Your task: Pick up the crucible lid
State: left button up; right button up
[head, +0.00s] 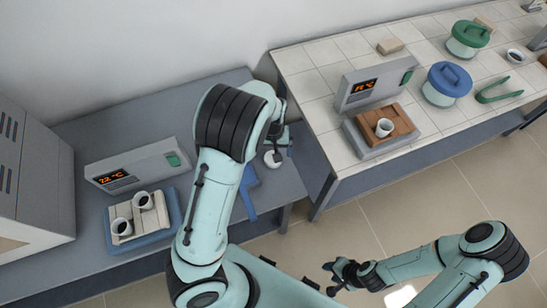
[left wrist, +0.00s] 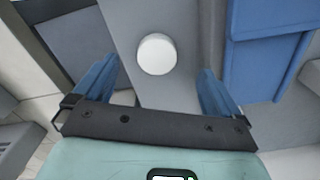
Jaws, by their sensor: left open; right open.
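The crucible lid (left wrist: 157,54) is a small white disc lying on the grey bench in the left wrist view. It shows as a white round shape in the head view (head: 272,159), near the bench's right end and partly covered by my gripper. My left gripper (left wrist: 158,88) is open and empty, its two blue fingers on either side of the lid's line and apart from it. In the head view, my left gripper (head: 276,137) is just over the lid, partly hidden by my arm. My right gripper (head: 336,274) is open and empty over the floor.
A blue object (head: 246,192) lies beside the lid at the bench's front edge. Another crucible (head: 384,127) stands on a brown block on the tiled bench.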

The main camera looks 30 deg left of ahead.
pick_arm(q)
jog(key=f, duration=0.2)
jog(key=w+f, duration=0.1)
jog(key=f, duration=0.4)
jog(key=shift+w+a+b, duration=0.2)
jog(key=shift+a+b, duration=0.05)
jog(key=shift+b, duration=0.05)
jog(key=c, duration=1.1)
